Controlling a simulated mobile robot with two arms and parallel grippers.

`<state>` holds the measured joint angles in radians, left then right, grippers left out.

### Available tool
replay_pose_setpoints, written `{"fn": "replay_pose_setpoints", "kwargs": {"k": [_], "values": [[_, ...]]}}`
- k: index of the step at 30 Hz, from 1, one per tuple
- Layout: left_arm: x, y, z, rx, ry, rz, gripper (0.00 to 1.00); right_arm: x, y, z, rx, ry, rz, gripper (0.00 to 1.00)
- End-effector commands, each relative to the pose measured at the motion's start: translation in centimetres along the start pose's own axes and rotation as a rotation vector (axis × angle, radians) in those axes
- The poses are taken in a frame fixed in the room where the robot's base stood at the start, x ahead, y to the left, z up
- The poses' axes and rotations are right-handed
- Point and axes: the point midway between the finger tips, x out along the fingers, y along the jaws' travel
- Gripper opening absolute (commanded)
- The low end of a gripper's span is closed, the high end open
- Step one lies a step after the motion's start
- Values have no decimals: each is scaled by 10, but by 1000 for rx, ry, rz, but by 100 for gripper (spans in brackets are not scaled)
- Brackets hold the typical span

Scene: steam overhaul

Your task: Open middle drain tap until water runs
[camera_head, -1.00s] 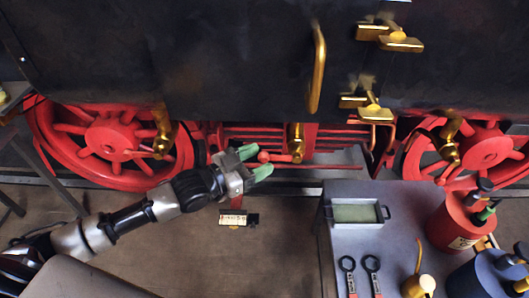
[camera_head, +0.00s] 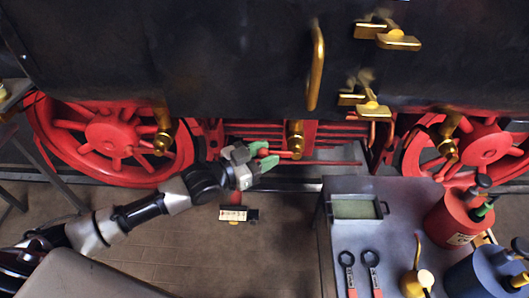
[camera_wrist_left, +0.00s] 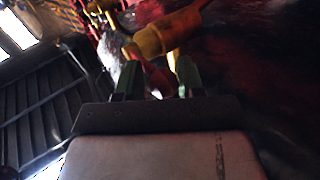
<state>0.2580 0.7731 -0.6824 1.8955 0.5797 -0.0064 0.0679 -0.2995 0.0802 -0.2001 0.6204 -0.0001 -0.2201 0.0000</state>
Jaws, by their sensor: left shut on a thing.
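The middle drain tap (camera_head: 295,138) is a brass tap hanging under the black boiler side in the head view. Its brass body also shows above the fingers in the wrist view (camera_wrist_left: 158,40). A red lever (camera_head: 285,155) reaches left from its lower end. My left gripper (camera_head: 266,157), with green fingers, is just left of and below the tap, shut on the lever's end. In the wrist view a red part (camera_wrist_left: 160,80) lies between the fingers. The fingers hide the lever's tip. I see no water at the tap in the head view. My right gripper is out of view.
Other brass taps hang at left (camera_head: 163,140) and right (camera_head: 448,148) before red wheels. A grey bench (camera_head: 340,220) with wrenches, an oil can and red and blue cans stands front right. A small labelled block (camera_head: 238,214) is below the gripper.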

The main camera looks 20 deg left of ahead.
Motion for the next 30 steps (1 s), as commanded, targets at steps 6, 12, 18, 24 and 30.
{"fn": "replay_pose_setpoints", "kwargs": {"k": [6, 12, 18, 24, 30], "values": [[0, -3, 5, -15, 36, -11, 0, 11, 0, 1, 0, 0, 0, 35], [1, -2, 17, -75, 128, -23, 0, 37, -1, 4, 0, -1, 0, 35], [4, 1, 30, -167, 265, -37, 0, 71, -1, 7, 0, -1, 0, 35], [8, 5, 40, -260, 404, -52, 0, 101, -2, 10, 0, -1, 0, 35], [12, 8, 47, -337, 518, -65, 0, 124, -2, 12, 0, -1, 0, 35]]}}
